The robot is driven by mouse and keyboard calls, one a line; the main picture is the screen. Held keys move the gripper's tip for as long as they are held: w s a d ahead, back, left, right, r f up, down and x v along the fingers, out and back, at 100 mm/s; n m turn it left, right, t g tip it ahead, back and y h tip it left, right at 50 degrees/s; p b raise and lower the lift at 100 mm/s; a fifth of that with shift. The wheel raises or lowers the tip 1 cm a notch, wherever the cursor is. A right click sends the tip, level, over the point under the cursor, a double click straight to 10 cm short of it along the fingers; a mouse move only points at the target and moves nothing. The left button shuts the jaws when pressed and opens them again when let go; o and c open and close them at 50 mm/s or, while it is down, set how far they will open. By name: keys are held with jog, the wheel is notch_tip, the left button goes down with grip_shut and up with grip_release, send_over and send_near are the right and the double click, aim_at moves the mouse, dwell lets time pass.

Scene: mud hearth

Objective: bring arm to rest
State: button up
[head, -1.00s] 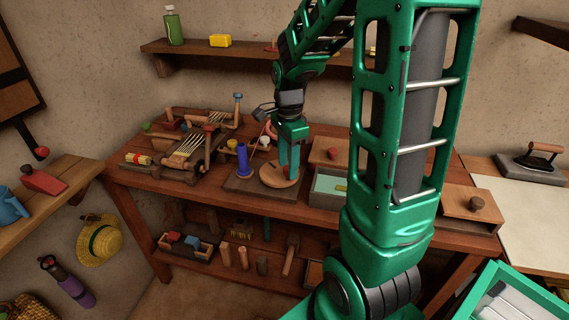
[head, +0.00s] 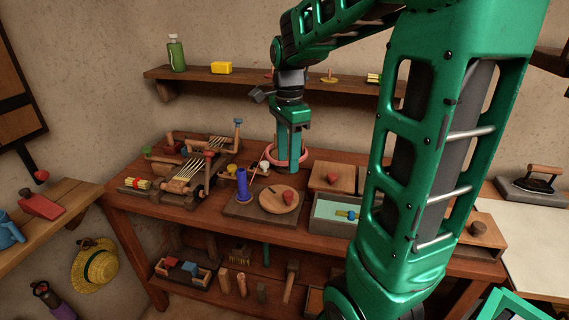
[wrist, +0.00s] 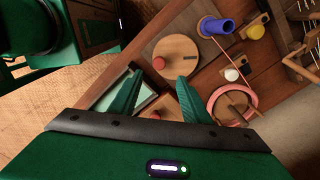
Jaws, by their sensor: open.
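My gripper (head: 289,166) is open and empty. It points down above the back of the wooden workbench (head: 130,208), behind the round wooden disc (head: 271,202) in the head view. In the wrist view its two green fingers (wrist: 158,98) stand apart with nothing between them. My green arm reaches across the right half of the head view and hides part of the bench.
A blue cylinder (head: 242,184) stands beside the disc. A pink ring (wrist: 232,102) is close to the fingers. A small loom (head: 194,168) sits at left. A light tray (head: 334,214) is at right. A wall shelf (head: 215,79) runs behind the arm.

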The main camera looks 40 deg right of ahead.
dwell(0.7)
jog(key=s+f+n, duration=0.2)
jog(key=s+n, duration=0.5)
jog(key=s, duration=0.3)
jog(key=s+a+f+n, duration=0.1)
jog(key=s+f+n, duration=0.1)
jog(key=s+n, duration=0.5)
jog(key=s, duration=0.4)
jog(key=shift+a+f, duration=0.15)
jog(key=shift+f, duration=0.25)
jog(key=shift+w+f, duration=0.25)
jog(key=shift+w, duration=0.4)
